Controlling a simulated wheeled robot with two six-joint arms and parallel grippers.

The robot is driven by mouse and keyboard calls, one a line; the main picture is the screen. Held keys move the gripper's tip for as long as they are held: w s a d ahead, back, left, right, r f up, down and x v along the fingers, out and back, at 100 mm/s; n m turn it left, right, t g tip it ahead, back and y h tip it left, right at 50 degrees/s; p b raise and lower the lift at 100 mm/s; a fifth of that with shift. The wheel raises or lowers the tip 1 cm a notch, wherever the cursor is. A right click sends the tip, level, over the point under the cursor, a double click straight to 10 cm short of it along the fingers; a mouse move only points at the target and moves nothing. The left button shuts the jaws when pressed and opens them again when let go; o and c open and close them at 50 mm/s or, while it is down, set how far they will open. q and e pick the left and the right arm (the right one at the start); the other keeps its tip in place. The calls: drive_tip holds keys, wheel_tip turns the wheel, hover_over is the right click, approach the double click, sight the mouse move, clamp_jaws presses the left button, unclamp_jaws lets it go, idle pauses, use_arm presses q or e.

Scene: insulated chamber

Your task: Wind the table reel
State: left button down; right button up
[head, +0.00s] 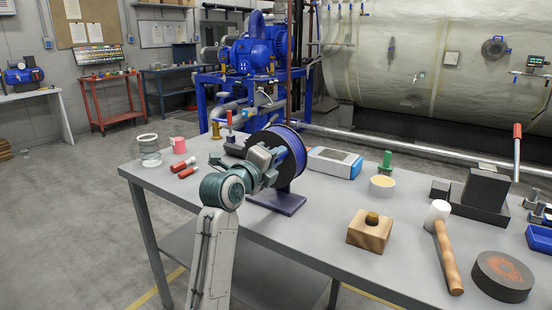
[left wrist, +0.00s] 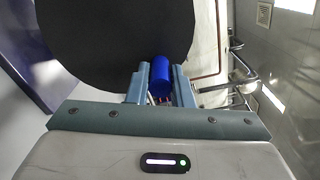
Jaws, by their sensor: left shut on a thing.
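The table reel (head: 290,160) stands upright on the grey table, with a black side disc, a blue rim and a dark purple base (head: 277,200). My left gripper (head: 277,160) reaches up to the near face of the reel. In the left wrist view, its two fingers (left wrist: 160,85) are shut on the reel's blue handle (left wrist: 161,74), which stands out in front of the black disc (left wrist: 115,40). In the head view the arm and gripper hide the handle and part of the disc. My right gripper is not in view.
A blue-and-white box (head: 334,162) lies just right of the reel. A wooden block (head: 370,231), a mallet (head: 444,245) and a round dark disc (head: 503,275) occupy the table's right side.

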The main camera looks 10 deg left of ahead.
use_arm(q)
drive_tip(key=c, duration=1.3)
unclamp_jaws()
drive_tip(key=shift+s, duration=0.1)
drive_tip(key=v, duration=1)
drive_tip(key=shift+s+b, duration=0.3)
drive_tip(key=shift+b, duration=0.05)
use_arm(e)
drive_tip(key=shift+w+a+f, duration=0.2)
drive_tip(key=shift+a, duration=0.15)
use_arm(q)
drive_tip(key=shift+a, duration=0.15)
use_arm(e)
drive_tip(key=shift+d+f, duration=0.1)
